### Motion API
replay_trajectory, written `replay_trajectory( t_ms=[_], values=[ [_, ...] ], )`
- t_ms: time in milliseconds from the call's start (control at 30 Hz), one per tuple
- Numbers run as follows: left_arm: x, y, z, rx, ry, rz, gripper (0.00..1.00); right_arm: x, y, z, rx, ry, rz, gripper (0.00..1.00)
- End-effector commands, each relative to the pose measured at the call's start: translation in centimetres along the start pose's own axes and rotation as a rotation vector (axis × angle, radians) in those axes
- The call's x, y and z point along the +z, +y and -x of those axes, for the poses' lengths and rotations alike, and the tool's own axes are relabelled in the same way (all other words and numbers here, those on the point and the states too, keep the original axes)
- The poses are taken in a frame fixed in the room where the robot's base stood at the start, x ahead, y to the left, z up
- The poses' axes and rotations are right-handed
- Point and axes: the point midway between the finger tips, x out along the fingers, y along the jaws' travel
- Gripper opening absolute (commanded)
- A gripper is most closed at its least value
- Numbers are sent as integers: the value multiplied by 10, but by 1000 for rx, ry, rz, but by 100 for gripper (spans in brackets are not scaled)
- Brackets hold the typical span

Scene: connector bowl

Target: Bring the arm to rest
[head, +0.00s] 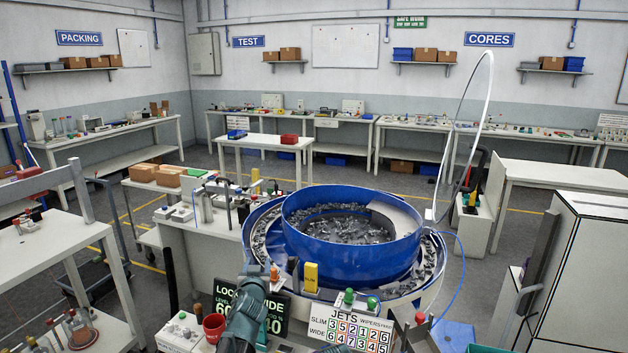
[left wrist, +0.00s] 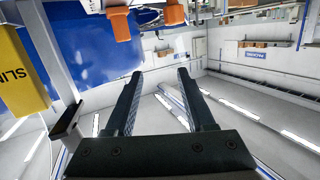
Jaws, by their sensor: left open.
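My left arm (head: 240,318) reaches up from the bottom of the head view, and its gripper (head: 258,277) is in front of the blue bowl's near left side. In the left wrist view the two dark fingers of this gripper (left wrist: 160,73) are spread apart with nothing between them. The blue bowl (head: 350,238) holds many small grey parts; its blue wall also shows in the left wrist view (left wrist: 90,45).
A yellow SLIM block (head: 311,277) stands close right of my left gripper; it also shows in the left wrist view (left wrist: 20,75). Orange knobs (left wrist: 172,12) are near the fingers. A green LOCK sign (head: 275,315), red cup (head: 214,327) and number board (head: 350,328) are close by.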

Motion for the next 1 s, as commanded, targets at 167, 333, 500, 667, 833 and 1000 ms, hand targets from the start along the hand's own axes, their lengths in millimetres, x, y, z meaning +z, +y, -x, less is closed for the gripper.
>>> replay_trajectory(
  t_ms=[167, 333, 500, 667, 833, 1000],
  values=[
    [80, 16, 57, -82, -356, -44, 55, 0, 0, 0, 0, 0, 0, 50],
    [156, 42, 139, -52, -744, -131, 55, 0, 0, 0, 0, 0, 0, 50],
    [206, 68, 232, 66, -1098, -237, 55, 0, 0, 0, 0, 0, 0, 50],
    [226, 81, 298, 181, -1316, -318, 55, 0, 0, 0, 0, 0, 0, 50],
    [232, 87, 329, 247, -1419, -359, 55, 0, 0, 0, 0, 0, 0, 50],
    [232, 87, 333, 256, -1434, -366, 55, 0, 0, 0, 0, 0, 0, 50]
  ],
)
